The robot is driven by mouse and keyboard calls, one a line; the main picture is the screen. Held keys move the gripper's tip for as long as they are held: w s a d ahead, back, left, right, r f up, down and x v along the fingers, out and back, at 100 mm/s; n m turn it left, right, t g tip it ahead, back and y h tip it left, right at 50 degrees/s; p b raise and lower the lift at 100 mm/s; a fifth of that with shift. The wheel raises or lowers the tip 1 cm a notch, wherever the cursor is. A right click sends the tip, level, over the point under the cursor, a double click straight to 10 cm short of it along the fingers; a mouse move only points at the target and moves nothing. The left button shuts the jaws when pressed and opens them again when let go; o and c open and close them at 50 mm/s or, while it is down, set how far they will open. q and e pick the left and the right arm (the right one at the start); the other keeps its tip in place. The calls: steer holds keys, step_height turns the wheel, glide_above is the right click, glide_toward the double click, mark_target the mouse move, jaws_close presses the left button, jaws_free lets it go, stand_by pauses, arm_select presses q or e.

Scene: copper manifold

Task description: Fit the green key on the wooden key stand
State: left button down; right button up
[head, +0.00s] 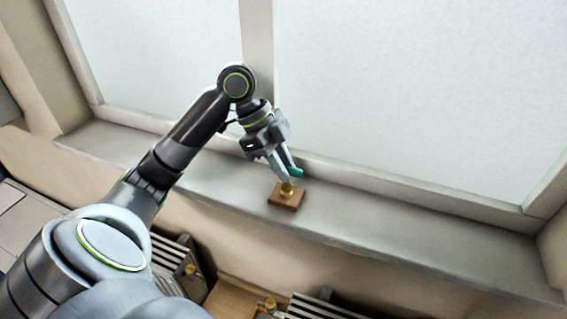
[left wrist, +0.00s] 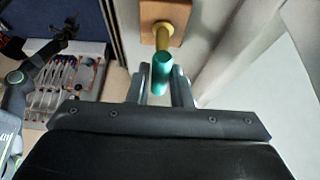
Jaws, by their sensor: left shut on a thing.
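The wooden key stand (head: 286,201) is a small brown block with a short brass post, sitting on the window sill. In the left wrist view the stand (left wrist: 176,10) shows at the top, its brass post (left wrist: 163,36) pointing toward the gripper. The green key (left wrist: 160,72) is held between the fingers of my left gripper (left wrist: 160,90). In the head view the green key (head: 295,172) is at the fingertips, right by the top of the post. I cannot tell whether key and post touch or only overlap in view.
The sill (head: 400,225) is clear to the right of the stand. The window frame (head: 350,172) rises close behind it. Below the sill are dark slatted racks (head: 310,306) with brass parts. The left wrist view shows a panel with coloured tubes (left wrist: 75,85).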

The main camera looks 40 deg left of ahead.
arm_select(q)
steer(key=shift+f, duration=0.4)
steer(key=c, duration=1.2)
jaws_free()
steer(key=shift+c, duration=0.2)
steer(key=b+v, duration=0.3)
steer(key=v, duration=1.4)
steer(key=shift+r, duration=0.2)
